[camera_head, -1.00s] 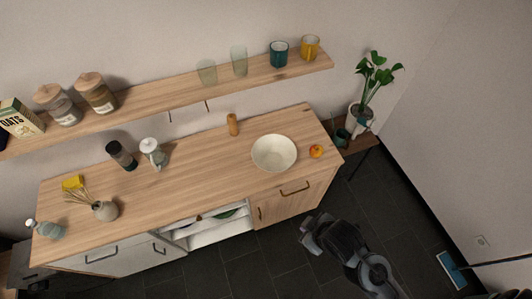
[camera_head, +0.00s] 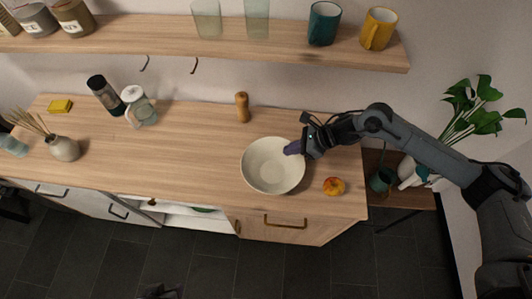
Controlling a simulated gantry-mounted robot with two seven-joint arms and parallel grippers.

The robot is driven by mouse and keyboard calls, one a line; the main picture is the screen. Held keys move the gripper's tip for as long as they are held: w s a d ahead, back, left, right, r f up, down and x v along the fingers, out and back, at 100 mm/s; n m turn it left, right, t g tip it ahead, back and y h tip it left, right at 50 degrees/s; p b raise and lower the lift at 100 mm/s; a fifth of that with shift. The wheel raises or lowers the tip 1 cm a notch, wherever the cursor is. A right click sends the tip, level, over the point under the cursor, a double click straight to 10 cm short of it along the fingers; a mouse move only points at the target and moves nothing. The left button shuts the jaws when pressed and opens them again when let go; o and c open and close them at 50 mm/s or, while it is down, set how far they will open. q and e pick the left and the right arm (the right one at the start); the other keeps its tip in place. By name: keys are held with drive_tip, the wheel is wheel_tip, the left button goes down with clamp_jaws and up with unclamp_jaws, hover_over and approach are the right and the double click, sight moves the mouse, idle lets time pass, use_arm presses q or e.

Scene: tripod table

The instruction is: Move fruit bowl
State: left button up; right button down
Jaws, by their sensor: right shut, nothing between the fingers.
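A cream fruit bowl (camera_head: 272,172) stands upright and empty on the right part of the wooden countertop (camera_head: 185,150). A red-orange fruit (camera_head: 334,186) lies on the counter to the right of the bowl. My right gripper (camera_head: 291,149) reaches in from the right, with its purple fingertips at the bowl's upper right rim. It is shut with nothing in it. I cannot tell whether it touches the bowl.
A wooden pepper mill (camera_head: 242,107) stands behind the bowl. A shelf (camera_head: 160,38) with cups runs above. The counter left of the bowl is clear.

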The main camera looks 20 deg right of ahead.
sight(252, 159)
drive_tip(key=shift+n, duration=0.4)
drive_tip(key=x, duration=1)
drive_tip(key=shift+d+f+p, duration=0.25)
drive_tip(key=shift+p, duration=0.05)
drive_tip(key=shift+w+a+r, duration=0.1)
drive_tip(key=shift+w+a, duration=0.15)
drive_tip(key=shift+a, duration=0.2)
drive_tip(key=shift+w+a+r, duration=0.1)
drive_tip(key=shift+w+a, duration=0.2)
drive_tip(key=shift+a, duration=0.2)
drive_tip(key=shift+w+a+p, duration=0.35)
drive_tip(key=shift+a, duration=0.1)
drive_tip(key=shift+a+f, duration=0.1)
drive_tip(key=shift+a, duration=0.05)
drive_tip(key=shift+a, duration=0.1)
